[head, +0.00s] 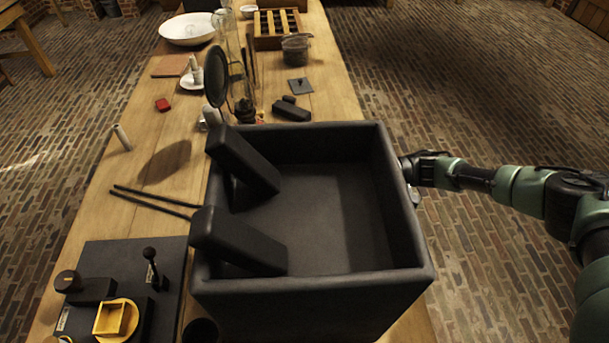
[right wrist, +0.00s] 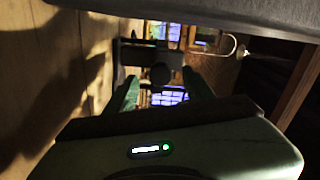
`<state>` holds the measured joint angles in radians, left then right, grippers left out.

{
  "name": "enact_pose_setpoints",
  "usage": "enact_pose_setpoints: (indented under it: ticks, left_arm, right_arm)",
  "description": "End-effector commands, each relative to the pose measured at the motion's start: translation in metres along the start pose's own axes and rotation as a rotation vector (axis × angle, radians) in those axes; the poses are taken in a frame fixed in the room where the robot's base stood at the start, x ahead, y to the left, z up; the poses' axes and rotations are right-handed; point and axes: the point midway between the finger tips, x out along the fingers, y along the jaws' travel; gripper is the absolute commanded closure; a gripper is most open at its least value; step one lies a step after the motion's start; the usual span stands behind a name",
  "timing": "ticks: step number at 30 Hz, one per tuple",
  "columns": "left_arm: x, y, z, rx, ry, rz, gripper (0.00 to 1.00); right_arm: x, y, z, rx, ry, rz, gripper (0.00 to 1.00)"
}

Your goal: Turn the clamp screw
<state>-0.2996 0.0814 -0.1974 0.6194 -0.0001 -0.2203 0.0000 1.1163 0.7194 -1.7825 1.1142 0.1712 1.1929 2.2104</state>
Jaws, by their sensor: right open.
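My right gripper (right wrist: 163,92) is open in the right wrist view, with its two green fingers apart. A dark rounded knob-like part (right wrist: 160,75) on a dark bracket shows between or beyond the fingertips; I cannot tell whether it is the clamp screw or whether the fingers touch it. In the head view my right arm reaches in from the right to the outer side of a large black open box (head: 409,268). The fingertips are hidden behind the box there. My left gripper is not in view.
Two dark blocks (head: 240,160) (head: 235,240) slant into the box. A dark board (head: 170,270) with a black-knobbed lever (head: 150,258) and a yellow square part (head: 115,318) lies at lower left.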

Motion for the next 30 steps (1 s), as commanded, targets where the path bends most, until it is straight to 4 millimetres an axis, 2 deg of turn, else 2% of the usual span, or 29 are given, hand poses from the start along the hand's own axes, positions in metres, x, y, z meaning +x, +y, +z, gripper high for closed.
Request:
enact_pose_setpoints:
  ticks: [4, 9, 19, 24, 25, 30]
  left_arm:
    - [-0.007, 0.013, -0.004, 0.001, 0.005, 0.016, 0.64]
    - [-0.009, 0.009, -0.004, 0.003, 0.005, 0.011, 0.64]
    - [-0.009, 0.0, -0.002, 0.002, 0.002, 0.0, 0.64]
    - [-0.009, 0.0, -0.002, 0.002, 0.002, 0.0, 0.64]
    - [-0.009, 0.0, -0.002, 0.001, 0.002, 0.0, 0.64]
    - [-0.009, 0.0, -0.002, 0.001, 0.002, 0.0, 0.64]
  right_arm:
    - [0.025, -0.002, 0.0, -0.001, -0.002, -0.002, 0.47]
    - [0.041, -0.001, 0.0, 0.0, 0.001, -0.001, 0.47]
    - [0.045, 0.0, 0.0, -0.001, 0.002, 0.0, 0.47]
    - [0.045, 0.0, 0.0, -0.001, 0.002, 0.0, 0.94]
    - [0.045, 0.0, 0.0, -0.001, 0.002, 0.0, 1.0]
    - [0.045, 0.0, 0.0, -0.038, 0.003, -0.001, 1.0]
